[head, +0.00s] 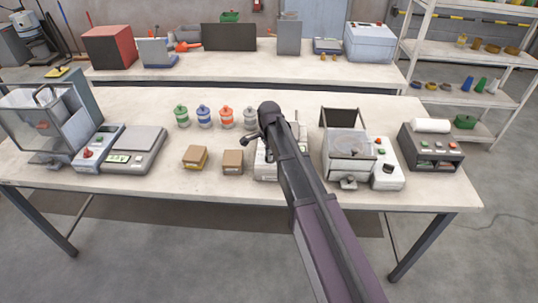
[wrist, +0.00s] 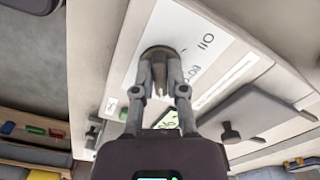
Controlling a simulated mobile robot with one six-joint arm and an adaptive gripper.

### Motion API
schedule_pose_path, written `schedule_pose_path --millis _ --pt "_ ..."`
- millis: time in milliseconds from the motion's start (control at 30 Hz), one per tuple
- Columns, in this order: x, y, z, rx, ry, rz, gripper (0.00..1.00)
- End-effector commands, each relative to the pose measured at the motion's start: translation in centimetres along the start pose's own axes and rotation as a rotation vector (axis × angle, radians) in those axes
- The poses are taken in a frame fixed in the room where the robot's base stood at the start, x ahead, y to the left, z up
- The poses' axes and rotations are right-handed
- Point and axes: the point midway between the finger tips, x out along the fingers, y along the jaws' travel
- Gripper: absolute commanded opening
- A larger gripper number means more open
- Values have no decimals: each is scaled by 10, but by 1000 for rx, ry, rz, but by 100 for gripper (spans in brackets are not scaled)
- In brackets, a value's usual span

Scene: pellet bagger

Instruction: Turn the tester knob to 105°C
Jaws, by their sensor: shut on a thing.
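The tester (head: 264,172) is a pale box on the front table, mostly hidden behind my arm in the head view. In the wrist view its white panel (wrist: 192,30) fills the middle and carries printed marks, one reading 110. The round dark knob (wrist: 158,50) sits on this panel. My gripper (wrist: 161,75) has its two fingers closed around the knob, one on each side. A small green display (wrist: 166,121) is partly hidden by my gripper; its reading is not clear. The knob's pointer cannot be made out.
Small boxes (head: 233,162) and several coloured bottles (head: 203,117) stand left of the tester. A scale (head: 133,146) is farther left. The front strip of the table is mostly clear.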

Motion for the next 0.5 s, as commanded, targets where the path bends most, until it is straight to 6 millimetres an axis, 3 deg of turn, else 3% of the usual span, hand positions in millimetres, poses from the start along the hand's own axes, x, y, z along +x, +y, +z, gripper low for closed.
schedule_pose_path --millis 267,300,400,500 --pt "0 1 0 2 0 3 0" --pt "0 1 0 2 0 3 20" --pt "0 1 0 1 0 3 50" --pt "0 1 0 1 0 2 51"
